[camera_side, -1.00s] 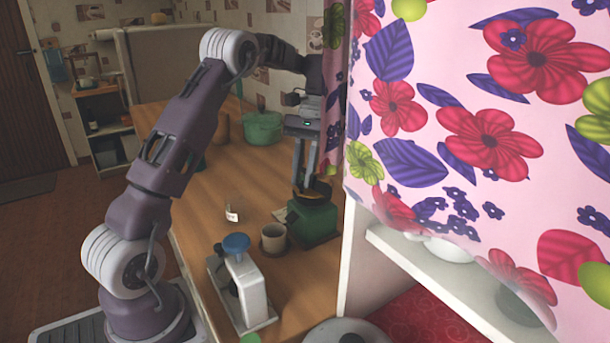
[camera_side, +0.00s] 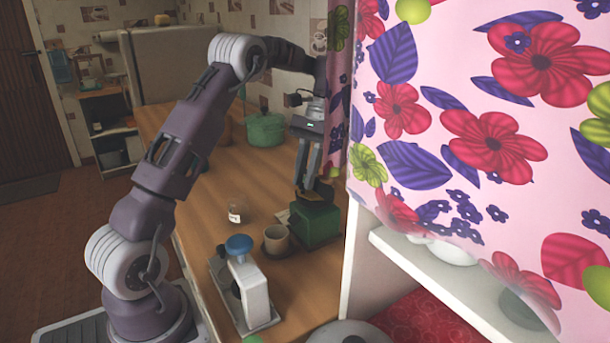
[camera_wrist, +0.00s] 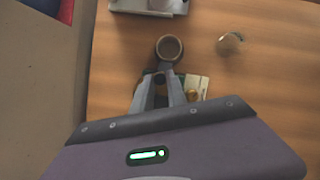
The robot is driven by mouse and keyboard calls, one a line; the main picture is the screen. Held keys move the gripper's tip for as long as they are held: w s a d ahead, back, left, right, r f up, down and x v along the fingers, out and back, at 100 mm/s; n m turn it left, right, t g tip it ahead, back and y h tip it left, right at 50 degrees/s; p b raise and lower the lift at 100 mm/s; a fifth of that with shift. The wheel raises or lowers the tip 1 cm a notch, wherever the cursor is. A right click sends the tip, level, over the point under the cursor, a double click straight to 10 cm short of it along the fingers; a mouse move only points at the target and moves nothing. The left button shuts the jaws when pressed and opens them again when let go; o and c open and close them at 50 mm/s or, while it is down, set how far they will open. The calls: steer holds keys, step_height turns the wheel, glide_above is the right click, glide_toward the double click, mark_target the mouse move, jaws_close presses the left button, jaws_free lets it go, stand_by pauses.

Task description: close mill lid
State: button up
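The mill (camera_side: 315,224) is a green box on the wooden counter, beside the curtain. A dark, rounded part with a yellowish edge (camera_side: 323,193) shows at its top, partly covered by the fingers. I cannot tell how far the lid is open. My gripper (camera_side: 305,192) points down at the mill's top, with its tips at or very near that part. In the wrist view, the two fingers of my gripper (camera_wrist: 161,77) reach over the mill and hide most of it.
A cup (camera_side: 276,240) stands just in front of the mill, and a small jar (camera_side: 236,212) stands to its left. A white device with a blue knob (camera_side: 239,245) is nearer the camera. A green pot (camera_side: 265,129) stands behind. A flowered curtain (camera_side: 450,120) hangs close on the right.

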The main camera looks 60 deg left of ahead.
steer(key=o, duration=0.4)
